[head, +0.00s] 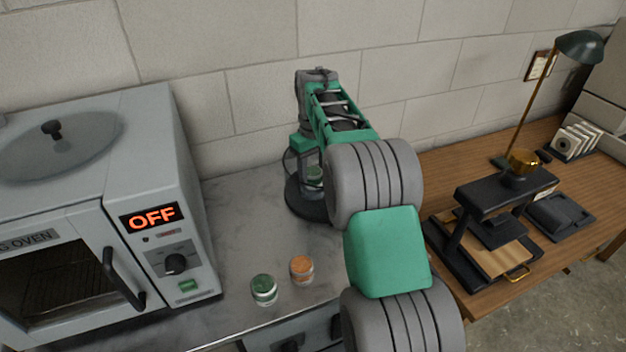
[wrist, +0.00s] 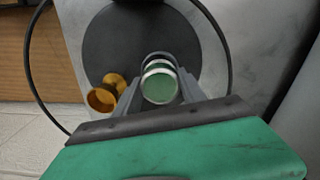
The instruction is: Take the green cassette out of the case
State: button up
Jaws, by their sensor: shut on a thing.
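My gripper (wrist: 160,82) is shut on a small round canister with a green end and pale bands (wrist: 160,86). The canister also shows in the head view (head: 314,174), partly hidden by my arm. In the wrist view it is in front of a dark round base (wrist: 100,45), which stands on the counter by the back wall in the head view (head: 302,207). A brass cup-shaped piece (wrist: 103,97) is beside the canister, to its left. I cannot make out a case, or whether the canister is the green cassette. I cannot tell whether the canister touches the base.
A green-lidded jar (head: 264,289) and an orange-lidded jar (head: 301,269) stand on the grey counter (head: 240,220). A grey oven (head: 180,190) reading OFF is at left. A black press (head: 505,190) and a lamp (head: 580,47) stand on the wooden table (head: 450,165) at right.

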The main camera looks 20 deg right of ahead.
aim_at(313, 171)
notch_tip(313, 171, up, 13)
jog(key=p, duration=0.5)
jog(key=shift+r+p, duration=0.2)
jog(key=shift+p, duration=0.1)
